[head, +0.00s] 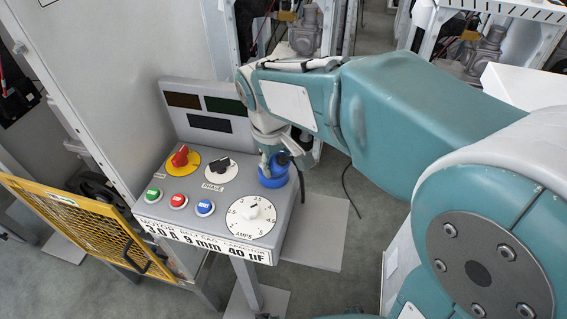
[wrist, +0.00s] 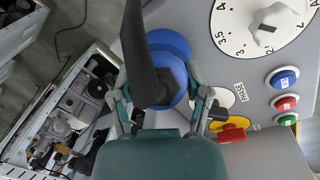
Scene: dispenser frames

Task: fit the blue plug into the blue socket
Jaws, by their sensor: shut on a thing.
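The blue plug (wrist: 176,68) with its thick black cable end is held between the two fingers of my gripper (wrist: 162,100) in the wrist view. The blue socket (wrist: 170,38) shows as a wider blue round shape behind the plug. In the head view my gripper (head: 274,150) is over the upper right of the grey panel, with blue (head: 272,180) right below it. Plug and socket overlap there and are hard to tell apart. My gripper and the black cable hide part of them. I cannot tell how deep the plug sits.
The grey control panel (head: 170,210) carries a red knob (head: 180,157) on yellow, a black phase knob (head: 219,164), a white amps dial (head: 251,216) and green, red and blue buttons. A yellow mesh guard (head: 85,228) stands at the left. Floor lies open right of the panel.

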